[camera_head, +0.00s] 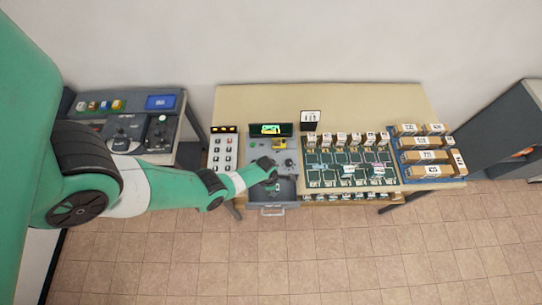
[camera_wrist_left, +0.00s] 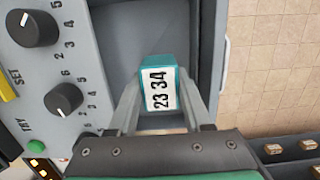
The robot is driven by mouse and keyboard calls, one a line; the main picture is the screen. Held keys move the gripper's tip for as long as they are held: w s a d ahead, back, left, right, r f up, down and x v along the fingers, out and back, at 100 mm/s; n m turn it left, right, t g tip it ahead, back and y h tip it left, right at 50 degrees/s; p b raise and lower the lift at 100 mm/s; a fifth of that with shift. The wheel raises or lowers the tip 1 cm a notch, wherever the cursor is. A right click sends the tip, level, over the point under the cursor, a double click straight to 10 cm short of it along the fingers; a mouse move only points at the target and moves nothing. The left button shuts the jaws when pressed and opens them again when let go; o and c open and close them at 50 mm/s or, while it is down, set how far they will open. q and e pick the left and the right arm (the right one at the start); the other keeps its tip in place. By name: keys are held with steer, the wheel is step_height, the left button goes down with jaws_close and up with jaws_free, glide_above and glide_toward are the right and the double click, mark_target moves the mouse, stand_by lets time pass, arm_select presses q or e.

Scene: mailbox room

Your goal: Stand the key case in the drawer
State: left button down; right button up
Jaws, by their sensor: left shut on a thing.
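The key case (camera_wrist_left: 158,88) is a small teal block with a white label marked "23 34". My left gripper (camera_wrist_left: 160,98) is shut on it, with one finger on each side. In the wrist view the case shows over the grey floor of the open drawer (camera_wrist_left: 122,42); I cannot tell whether it touches that floor. In the head view the drawer (camera_head: 281,211) is pulled out at the front of the grey unit, and my left gripper (camera_head: 273,184) is over it. The case is too small to make out clearly there. My right gripper is not in view.
A panel with two black knobs (camera_wrist_left: 37,28) lies left of the drawer in the wrist view. In the head view, a board with several labelled boxes (camera_head: 350,165) stands to the right, and a blue tray of parcels (camera_head: 425,171) beyond it.

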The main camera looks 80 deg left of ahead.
arm_select(q)
steer(key=shift+f+b, duration=0.3)
steer(key=shift+f, duration=0.1)
steer(key=f+b, duration=0.1)
steer(key=a+f+b, duration=0.1)
steer(key=f+b, duration=0.1)
steer(key=shift+s, duration=0.2)
steer(key=shift+d+f+b, duration=0.15)
steer(key=shift+f+b, duration=0.15)
steer(key=shift+b, duration=0.05)
steer(key=shift+r, duration=0.2)
steer(key=shift+w+f, duration=0.1)
steer(key=shift+f, duration=0.1)
steer(key=shift+c, duration=1.7)
jaws_free()
steer(key=shift+r, duration=0.15)
